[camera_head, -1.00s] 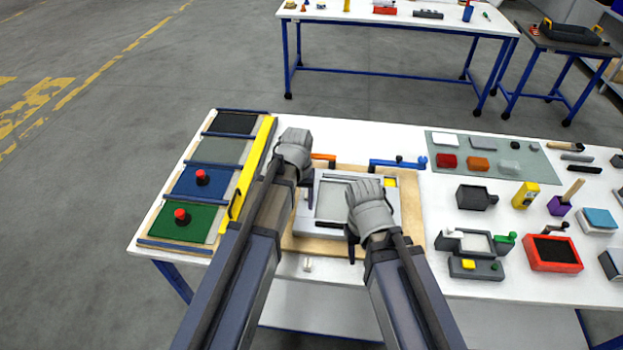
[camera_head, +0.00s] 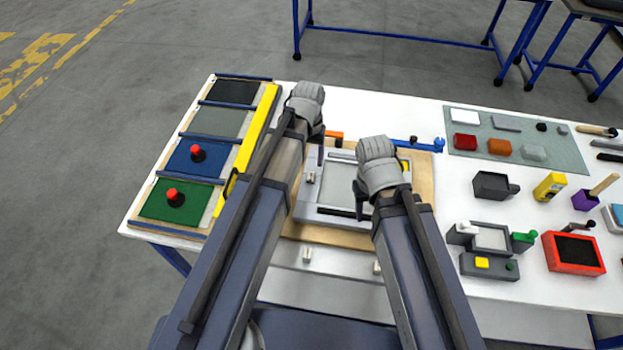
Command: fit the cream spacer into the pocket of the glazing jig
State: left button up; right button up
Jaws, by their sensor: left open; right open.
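The glazing jig appears to be the white frame (camera_head: 312,212) with a grey recessed middle, on a wooden board (camera_head: 300,232) at the table's centre. My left gripper (camera_head: 318,128) is above the jig's upper left corner, open; its fingers are mostly hidden behind the wrist. My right gripper (camera_head: 362,205) is over the jig's right part, open, with a dark finger pointing down. I see nothing held in either gripper. I cannot make out the cream spacer for certain; my arms hide part of the board.
Left of the jig is a rack of coloured panels (camera_head: 172,201) with red knobs and a yellow bar (camera_head: 256,128). To the right, a grey-green mat (camera_head: 560,150) bears several small blocks. A grey fixture (camera_head: 488,265), a red tray (camera_head: 573,253) and a yellow device (camera_head: 549,187) stand nearer.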

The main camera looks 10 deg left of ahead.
pick_arm(q)
jog(key=shift+d+f+b, duration=0.15)
jog(key=shift+f+b, duration=1.25)
jog(key=shift+f, duration=0.15)
jog(key=shift+d+f+b, duration=0.15)
jog(key=shift+f+b, duration=1.2)
jog(key=shift+f, duration=0.15)
pick_arm(e)
send_over(362, 236)
jog(key=shift+f, duration=3.1)
pick_arm(q)
jog(key=shift+r, duration=0.1)
pick_arm(e)
jog(key=shift+r, duration=0.1)
pick_arm(q)
grip_shut()
